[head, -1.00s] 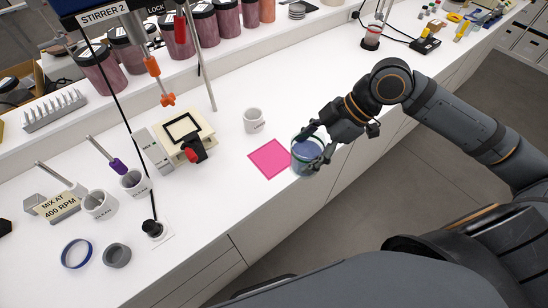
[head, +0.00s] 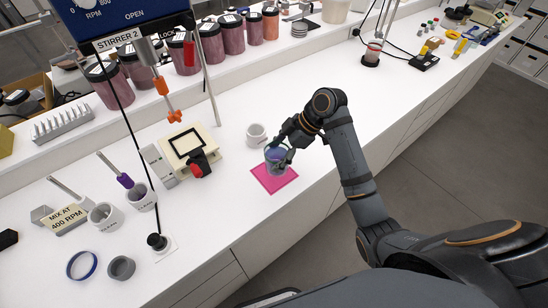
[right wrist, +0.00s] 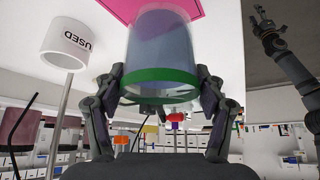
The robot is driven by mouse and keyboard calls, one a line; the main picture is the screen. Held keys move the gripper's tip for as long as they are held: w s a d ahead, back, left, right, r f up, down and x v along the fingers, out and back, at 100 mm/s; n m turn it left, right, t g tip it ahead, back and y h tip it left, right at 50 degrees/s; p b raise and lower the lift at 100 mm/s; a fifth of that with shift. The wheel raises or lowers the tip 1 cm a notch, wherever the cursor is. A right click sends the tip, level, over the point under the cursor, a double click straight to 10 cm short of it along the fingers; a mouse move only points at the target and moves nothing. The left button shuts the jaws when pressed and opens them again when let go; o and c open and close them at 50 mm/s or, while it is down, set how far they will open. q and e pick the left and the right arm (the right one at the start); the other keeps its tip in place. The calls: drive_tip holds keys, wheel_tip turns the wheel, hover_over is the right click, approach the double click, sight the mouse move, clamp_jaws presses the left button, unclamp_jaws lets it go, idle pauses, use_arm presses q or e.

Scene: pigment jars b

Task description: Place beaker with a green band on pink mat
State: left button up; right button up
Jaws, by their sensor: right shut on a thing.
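The beaker with a green band (head: 274,164) is clear, with bluish contents. My right gripper (head: 279,155) is shut on it. In the right wrist view the beaker (right wrist: 162,45) sits between both fingers (right wrist: 158,95), and the green band runs around its near end. The pink mat (head: 276,187) lies flat on the white counter, and the beaker is over its upper middle. I cannot tell whether the beaker touches it. The mat also shows behind the beaker in the right wrist view (right wrist: 126,9). My left gripper (right wrist: 262,18) is small in that view, its opening unclear.
A cream balance-like device (head: 187,150) with a red-and-black part is to the left, near the stirrer stand. The counter right of the mat is clear; its front edge is close.

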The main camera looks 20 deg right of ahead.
drive_tip(key=shift+w+a+f, duration=0.15)
drive_tip(key=shift+w+f, duration=0.45)
drive_tip(key=shift+f, duration=0.05)
drive_tip(key=shift+w+a+f, duration=0.1)
drive_tip(key=shift+w+f, duration=0.1)
drive_tip(key=shift+f, duration=0.1)
wheel_tip(320, 180, down, 2)
drive_tip(key=shift+f+p, duration=0.25)
drive_tip(key=shift+p, duration=0.65)
drive_tip(key=shift+f, duration=0.25)
drive_tip(key=shift+f, duration=0.1)
drive_tip(key=o, duration=1.5)
